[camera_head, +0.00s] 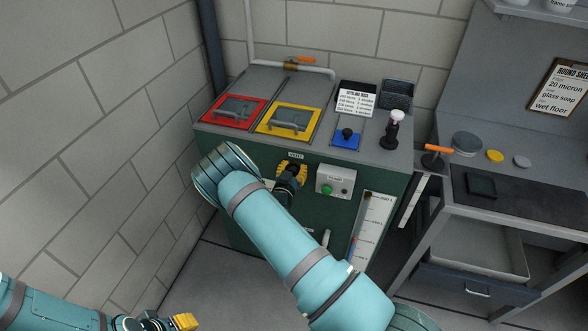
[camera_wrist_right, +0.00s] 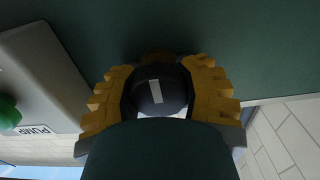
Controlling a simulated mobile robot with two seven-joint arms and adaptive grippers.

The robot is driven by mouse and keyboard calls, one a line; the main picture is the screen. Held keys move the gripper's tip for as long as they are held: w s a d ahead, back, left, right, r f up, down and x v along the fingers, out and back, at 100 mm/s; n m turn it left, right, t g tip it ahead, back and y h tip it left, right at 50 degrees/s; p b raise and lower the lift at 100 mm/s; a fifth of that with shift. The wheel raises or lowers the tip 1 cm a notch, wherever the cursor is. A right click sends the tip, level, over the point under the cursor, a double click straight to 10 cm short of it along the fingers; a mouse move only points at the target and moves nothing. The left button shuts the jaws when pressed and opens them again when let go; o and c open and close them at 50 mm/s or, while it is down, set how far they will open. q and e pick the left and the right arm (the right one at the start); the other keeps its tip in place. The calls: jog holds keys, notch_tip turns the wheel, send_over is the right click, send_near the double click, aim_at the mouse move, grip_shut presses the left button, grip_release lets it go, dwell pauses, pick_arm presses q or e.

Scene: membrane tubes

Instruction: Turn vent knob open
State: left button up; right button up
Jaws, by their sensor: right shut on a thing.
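The vent knob (camera_wrist_right: 160,92) is a round black knob with a pale stripe on the green front panel of the cabinet (camera_head: 250,148). In the right wrist view the stripe is tilted slightly from upright. My right gripper (camera_wrist_right: 160,95) has its yellow fingers on both sides of the knob and is shut on it. In the head view the right gripper (camera_head: 292,172) is just below the VENT label (camera_head: 297,156), and it hides the knob there. My left gripper (camera_head: 185,321) shows only in part at the bottom edge, low and away from the cabinet; its opening is unclear.
Right of the knob is the pump box (camera_head: 335,182) with a green button (camera_head: 327,189). Red (camera_head: 234,111) and yellow (camera_head: 289,119) hatches, a blue-plated knob (camera_head: 346,136) and a black post (camera_head: 390,132) are on top. A level gauge (camera_head: 370,228) is on the front, lower right.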

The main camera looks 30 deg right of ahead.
jog(key=shift+s+a+f, duration=0.1)
jog(key=shift+f, duration=0.1)
grip_shut()
jog(key=shift+f+n+b, duration=0.15)
jog(key=shift+n+b, duration=0.75)
jog(key=shift+n, duration=0.3)
jog(key=n+b, duration=0.2)
jog(key=n, duration=0.1)
jog(key=shift+a+f+n, duration=0.1)
jog(key=shift+a+n, duration=0.05)
jog(key=shift+n, duration=0.15)
grip_release()
jog(key=n+b, duration=0.2)
jog(key=n, duration=0.3)
jog(key=shift+f+n+b, duration=0.15)
jog(key=shift+n+b, duration=0.55)
jog(key=shift+n, duration=2.8)
